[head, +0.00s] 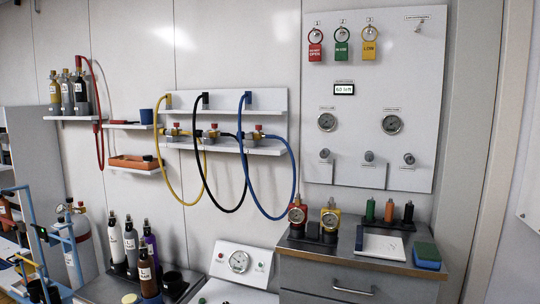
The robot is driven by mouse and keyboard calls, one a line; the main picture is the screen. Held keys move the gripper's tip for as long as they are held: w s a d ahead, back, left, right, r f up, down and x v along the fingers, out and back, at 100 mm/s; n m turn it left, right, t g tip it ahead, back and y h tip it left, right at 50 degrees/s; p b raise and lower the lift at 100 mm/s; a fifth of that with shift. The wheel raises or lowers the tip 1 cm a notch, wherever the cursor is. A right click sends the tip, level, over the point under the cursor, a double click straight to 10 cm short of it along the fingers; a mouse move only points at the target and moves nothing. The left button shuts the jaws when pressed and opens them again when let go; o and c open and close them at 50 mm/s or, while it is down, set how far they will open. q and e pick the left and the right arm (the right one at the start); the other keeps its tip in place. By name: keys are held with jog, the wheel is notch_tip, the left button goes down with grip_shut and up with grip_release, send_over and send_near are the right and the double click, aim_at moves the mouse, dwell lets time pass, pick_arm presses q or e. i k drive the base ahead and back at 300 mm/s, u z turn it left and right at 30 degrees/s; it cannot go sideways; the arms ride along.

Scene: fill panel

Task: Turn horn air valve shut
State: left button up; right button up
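A white wall panel (375,75) hangs at the upper right. Three small grey valve knobs sit in a row low on it: a left one (325,153), a middle one (369,156) and a right one (409,158). Their labels are too small to read, so I cannot tell which is the horn air valve or how it is turned. A left gauge (327,122) and a right gauge (392,124) are above the knobs. Neither of my grippers is in view, and nothing touches the panel.
A grey cabinet (355,280) below the panel carries two gauged regulators, small bottles, a white pad (383,247) and a blue-green sponge (427,255). Yellow, black and blue hoses (290,170) hang left of the panel. Bottles stand on the lower-left bench. The space before the knobs looks clear.

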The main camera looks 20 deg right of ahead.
aim_at(369, 156)
jog(key=u, duration=1.2)
jog(key=k, duration=1)
jog(key=z, duration=1.9)
jog(key=i, duration=1)
jog(key=k, duration=0.5)
jog(key=z, duration=0.4)
jog(key=i, duration=0.65)
jog(key=u, duration=0.35)
